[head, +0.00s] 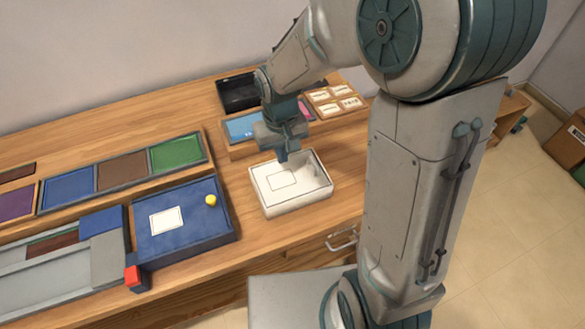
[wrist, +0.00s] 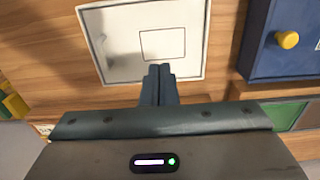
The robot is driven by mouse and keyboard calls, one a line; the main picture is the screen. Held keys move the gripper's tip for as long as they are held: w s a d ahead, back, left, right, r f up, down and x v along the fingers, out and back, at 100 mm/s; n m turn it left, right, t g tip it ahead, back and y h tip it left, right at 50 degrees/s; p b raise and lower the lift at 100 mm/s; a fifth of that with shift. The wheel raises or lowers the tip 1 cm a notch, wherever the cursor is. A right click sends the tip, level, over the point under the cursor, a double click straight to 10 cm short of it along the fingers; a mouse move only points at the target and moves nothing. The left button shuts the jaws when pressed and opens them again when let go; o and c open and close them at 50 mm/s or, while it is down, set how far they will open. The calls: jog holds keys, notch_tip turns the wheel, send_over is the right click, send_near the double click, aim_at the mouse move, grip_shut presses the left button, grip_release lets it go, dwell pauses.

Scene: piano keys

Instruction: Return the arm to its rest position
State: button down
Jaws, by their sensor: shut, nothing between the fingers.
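My gripper (head: 283,156) hangs at the end of my bent arm, above the back edge of a white open box (head: 318,189) on the wooden desk. It points down, and its fingers are together with nothing between them. In the wrist view the two closed fingers of my gripper (wrist: 160,71) overlap the near edge of the white box (wrist: 112,76), which has a rectangle outlined on its floor. I cannot tell how high the fingertips are above the box. No piano keys are recognisable in either view.
A blue panel (head: 185,236) with a yellow knob (head: 211,200) lies left of the box. A red cube (head: 132,275) sits by a grey track (head: 55,283). Coloured trays, including a green one (head: 176,153), line the desk's back. A cardboard box (head: 568,145) stands at far right.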

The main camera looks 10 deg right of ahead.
jog(key=s+d+r+m+t, duration=0.3)
jog(key=s+d+r, duration=0.9)
jog(key=s, duration=0.1)
jog(key=shift+w+a, duration=0.1)
dwell(1.6)
